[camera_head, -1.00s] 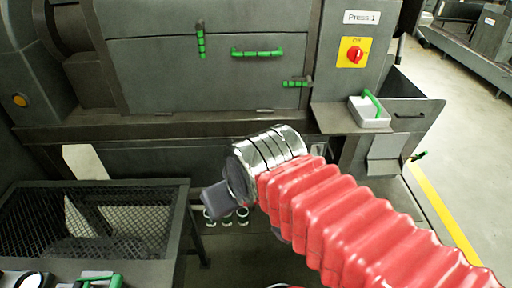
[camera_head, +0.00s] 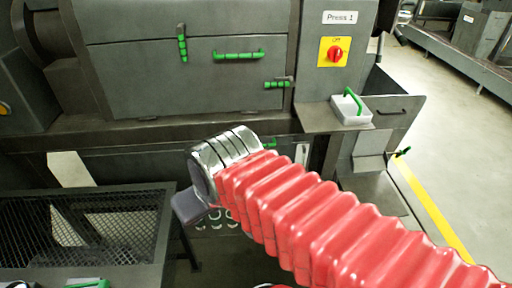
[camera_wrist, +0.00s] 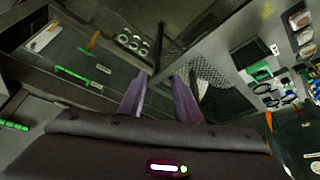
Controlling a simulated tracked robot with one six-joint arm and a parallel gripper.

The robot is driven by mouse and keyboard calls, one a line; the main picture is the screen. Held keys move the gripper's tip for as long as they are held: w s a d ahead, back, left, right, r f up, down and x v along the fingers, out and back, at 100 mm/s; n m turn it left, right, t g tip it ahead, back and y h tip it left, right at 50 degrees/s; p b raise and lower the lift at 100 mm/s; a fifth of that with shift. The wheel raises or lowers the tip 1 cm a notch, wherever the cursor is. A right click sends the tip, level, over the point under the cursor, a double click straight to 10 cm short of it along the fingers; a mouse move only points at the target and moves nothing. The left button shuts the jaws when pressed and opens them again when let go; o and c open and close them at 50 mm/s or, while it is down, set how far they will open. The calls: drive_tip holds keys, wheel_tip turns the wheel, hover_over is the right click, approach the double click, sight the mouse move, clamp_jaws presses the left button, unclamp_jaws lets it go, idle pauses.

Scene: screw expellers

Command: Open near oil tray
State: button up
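A dark flat panel with a green bar handle (camera_wrist: 75,77) lies left of the fingers in the wrist view. It looks like the near oil tray, but I cannot tell for sure. In the head view a green handle (camera_head: 270,143) shows under the press ledge, partly hidden by my red-sleeved arm. My gripper (camera_wrist: 160,82) is open, its two purple-grey fingers apart with nothing between them. The handle is to their left and not touched. In the head view my gripper (camera_head: 190,208) shows only in part, in front of the press's lower side.
A mesh-topped table (camera_head: 100,228) stands at left, close to my gripper. The press ledge (camera_head: 110,135) runs above. A white tray (camera_head: 351,112) with a green handle sits on a side shelf. Several ringed holes (camera_wrist: 132,43) are beyond the fingers.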

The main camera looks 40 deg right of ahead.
drive_tip(key=w+d+f+n+t+h, duration=0.15)
drive_tip(key=w+d+f, duration=0.35)
drive_tip(key=d+f, duration=0.95)
drive_tip(key=w+d+f+n+h, duration=0.15)
drive_tip(key=w+d+f, duration=0.35)
drive_tip(key=d+f, duration=0.95)
drive_tip(key=w+d+f+n+t, duration=0.1)
drive_tip(key=w+d+f+n, duration=0.35)
drive_tip(key=d+f, duration=0.95)
drive_tip(key=w+a+r+n+t, duration=0.2)
drive_tip(key=w+r+n+t, duration=0.5)
drive_tip(key=t, duration=0.5)
wheel_tip(320, 180, up, 4)
drive_tip(key=shift+a+f+n+h, duration=0.3)
drive_tip(key=shift+a+n, duration=0.1)
drive_tip(key=shift+n, duration=0.85)
drive_tip(key=shift+w+r, duration=0.1)
drive_tip(key=shift+w, duration=0.15)
